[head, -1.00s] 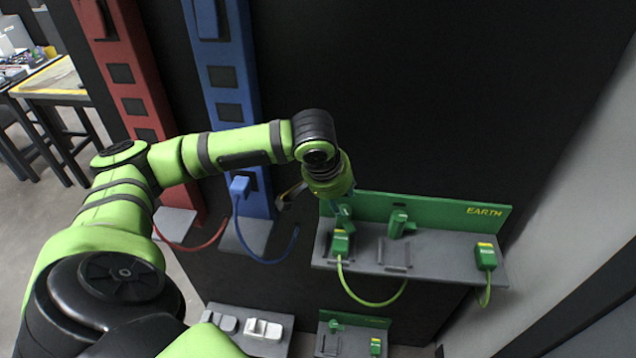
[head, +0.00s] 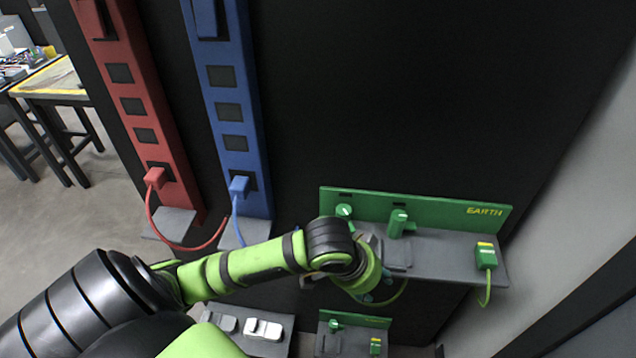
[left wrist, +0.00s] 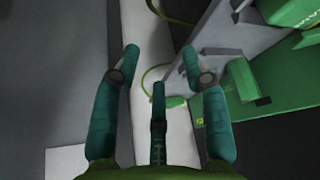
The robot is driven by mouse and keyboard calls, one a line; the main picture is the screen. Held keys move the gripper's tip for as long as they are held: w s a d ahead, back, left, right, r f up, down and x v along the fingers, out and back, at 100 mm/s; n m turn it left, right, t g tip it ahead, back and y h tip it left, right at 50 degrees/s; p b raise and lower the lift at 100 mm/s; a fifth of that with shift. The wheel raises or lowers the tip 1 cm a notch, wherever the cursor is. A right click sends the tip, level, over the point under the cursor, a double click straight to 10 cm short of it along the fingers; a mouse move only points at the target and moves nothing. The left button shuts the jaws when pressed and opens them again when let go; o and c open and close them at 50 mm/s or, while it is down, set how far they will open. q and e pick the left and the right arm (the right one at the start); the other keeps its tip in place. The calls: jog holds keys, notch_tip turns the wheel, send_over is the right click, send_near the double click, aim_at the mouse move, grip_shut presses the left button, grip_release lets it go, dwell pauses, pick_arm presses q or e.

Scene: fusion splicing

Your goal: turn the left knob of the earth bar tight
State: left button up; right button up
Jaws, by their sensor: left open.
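The earth bar (head: 450,212) is a green upright panel lettered EARTH above a grey shelf. Its left knob (head: 345,211) is a small green knob with a pale mark, at the panel's left end. A second green knob (head: 401,221) stands to its right. My left gripper (head: 372,296) is below the left knob, in front of the shelf's left part, apart from the knob. In the left wrist view its teal fingers (left wrist: 158,62) are spread and empty. The left part of the shelf is hidden behind my arm. My right gripper is out of view.
A green plug (head: 486,256) with a cable sits at the shelf's right end. A smaller green unit (head: 360,321) and white blocks (head: 263,329) are below. Red (head: 134,104) and blue (head: 229,112) bars with plugs stand at left. The black wall above is clear.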

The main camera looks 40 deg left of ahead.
pick_arm(q)
jog(key=s+a+f+n+g+y, duration=0.1)
jog(key=s+a+f+y, duration=0.1)
jog(key=s+f, duration=1.1)
jog(key=shift+a+f+n+g+p, duration=0.35)
jog(key=shift+a+f+n+g, duration=0.05)
jog(key=shift+f, duration=1.55)
